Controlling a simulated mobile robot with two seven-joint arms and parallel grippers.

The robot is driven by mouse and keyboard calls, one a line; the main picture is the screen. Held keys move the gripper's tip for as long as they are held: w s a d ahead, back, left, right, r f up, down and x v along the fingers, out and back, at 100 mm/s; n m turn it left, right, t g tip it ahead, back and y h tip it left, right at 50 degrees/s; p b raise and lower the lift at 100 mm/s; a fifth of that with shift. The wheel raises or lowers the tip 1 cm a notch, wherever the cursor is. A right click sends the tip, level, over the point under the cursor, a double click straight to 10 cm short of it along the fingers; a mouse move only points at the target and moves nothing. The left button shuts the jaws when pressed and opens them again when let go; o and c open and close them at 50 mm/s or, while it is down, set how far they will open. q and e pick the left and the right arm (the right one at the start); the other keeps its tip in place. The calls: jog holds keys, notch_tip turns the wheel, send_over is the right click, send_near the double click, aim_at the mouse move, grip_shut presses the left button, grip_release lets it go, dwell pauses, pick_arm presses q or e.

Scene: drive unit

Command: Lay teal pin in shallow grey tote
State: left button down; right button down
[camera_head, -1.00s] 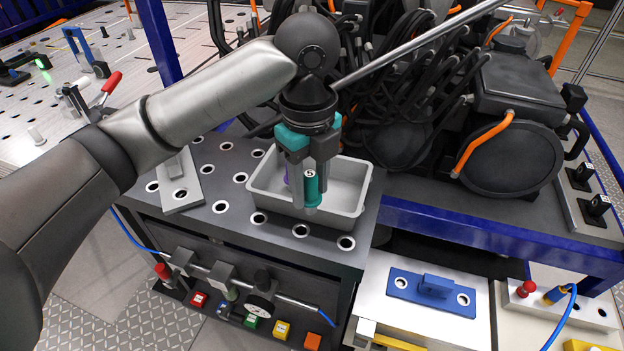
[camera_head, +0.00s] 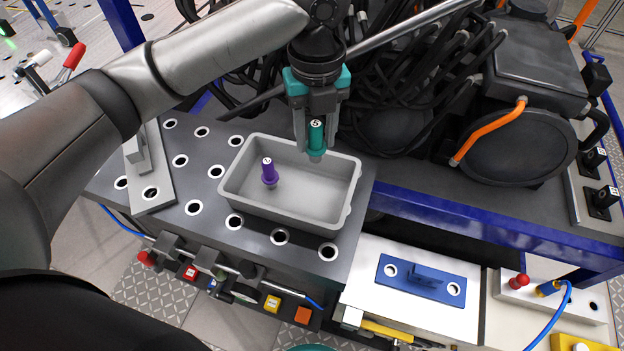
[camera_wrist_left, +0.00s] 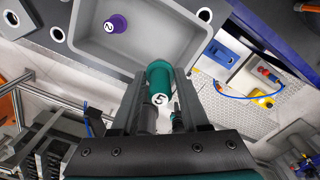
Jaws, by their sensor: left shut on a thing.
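The teal pin (camera_head: 316,134), its top marked 5, is upright between the fingers of my left gripper (camera_head: 317,140). The gripper is shut on it, over the back right part of the shallow grey tote (camera_head: 254,212). In the left wrist view the teal pin (camera_wrist_left: 160,80) is between the fingers (camera_wrist_left: 158,100), with the tote (camera_wrist_left: 90,48) beyond it. The pin's lower end seems to be above the tote floor, but the exact gap cannot be told. A purple pin (camera_head: 269,172) stands in the left part of the tote.
The tote sits on a dark bench top with several white-ringed holes (camera_head: 216,172). A grey plate with an upright block (camera_head: 149,192) lies to the left. Black hoses and a grey bar crowd behind the gripper. A blue plate (camera_head: 421,279) lies front right.

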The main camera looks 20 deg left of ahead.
pick_arm(q)
jog(key=shift+w+f, duration=0.1)
jog(key=shift+f, duration=6.55)
pick_arm(e)
jog(key=shift+w+f, duration=0.1)
jog(key=shift+w, duration=0.6)
pick_arm(q)
jog(key=shift+f, duration=0.1)
jog(key=shift+c, duration=2)
grip_release()
pick_arm(e)
jog(key=shift+s, duration=0.1)
jog(key=shift+a, duration=0.1)
pick_arm(q)
notch_tip(320, 180, up, 12)
jog(key=shift+r, duration=0.15)
pick_arm(e)
jog(key=shift+s, duration=0.1)
